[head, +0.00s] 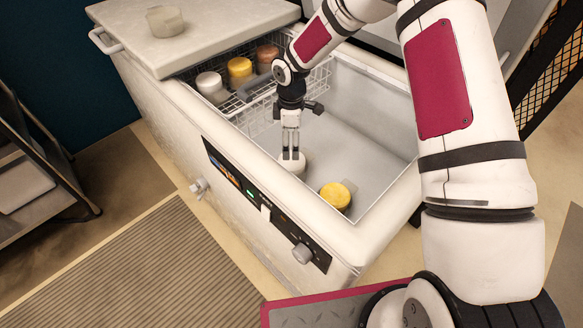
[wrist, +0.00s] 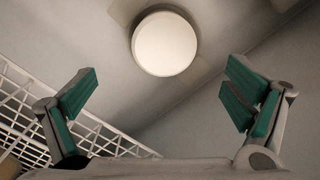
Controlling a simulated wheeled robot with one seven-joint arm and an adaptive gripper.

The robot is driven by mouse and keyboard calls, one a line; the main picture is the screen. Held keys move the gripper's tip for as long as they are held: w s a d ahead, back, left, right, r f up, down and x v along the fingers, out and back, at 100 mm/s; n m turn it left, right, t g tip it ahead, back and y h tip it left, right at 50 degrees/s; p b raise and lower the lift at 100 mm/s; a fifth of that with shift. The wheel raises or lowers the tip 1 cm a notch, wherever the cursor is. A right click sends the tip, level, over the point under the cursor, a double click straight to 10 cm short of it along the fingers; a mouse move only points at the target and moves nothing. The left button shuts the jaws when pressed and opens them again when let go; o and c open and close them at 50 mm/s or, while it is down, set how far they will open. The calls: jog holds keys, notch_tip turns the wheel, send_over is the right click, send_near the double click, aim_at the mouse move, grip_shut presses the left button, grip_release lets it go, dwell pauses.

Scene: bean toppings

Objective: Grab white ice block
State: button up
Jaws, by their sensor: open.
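A white round ice block (head: 291,164) stands on the freezer floor near the front wall. In the wrist view its round white top (wrist: 164,43) shows beyond the fingers, in the upper middle. My gripper (head: 291,156) points down into the freezer, above or close to the block, and its fingers cover part of the block in the head view. In the wrist view my gripper (wrist: 162,88) has its green-padded fingers wide apart with nothing between them. I cannot tell the exact height gap to the block. Another white round block (head: 211,85) sits in the wire basket.
A yellow round block (head: 335,195) lies to the right on the freezer floor. The wire basket (head: 262,122) also holds yellow and brown blocks. The freezer's front rim (head: 245,165) is close. The lid (head: 120,18) covers the left end.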

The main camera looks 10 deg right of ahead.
aim_at(291, 158)
notch_tip(291, 158, down, 3)
jog(key=shift+f, duration=0.15)
jog(key=shift+s+f+b, duration=0.15)
jog(key=shift+f+b, duration=0.1)
jog(key=shift+f, duration=1.1)
jog(key=shift+s+f+b, duration=0.15)
jog(key=shift+f+b, duration=0.05)
jog(key=shift+f, duration=1.15)
jog(key=shift+r, duration=0.1)
jog(key=c, duration=1.7)
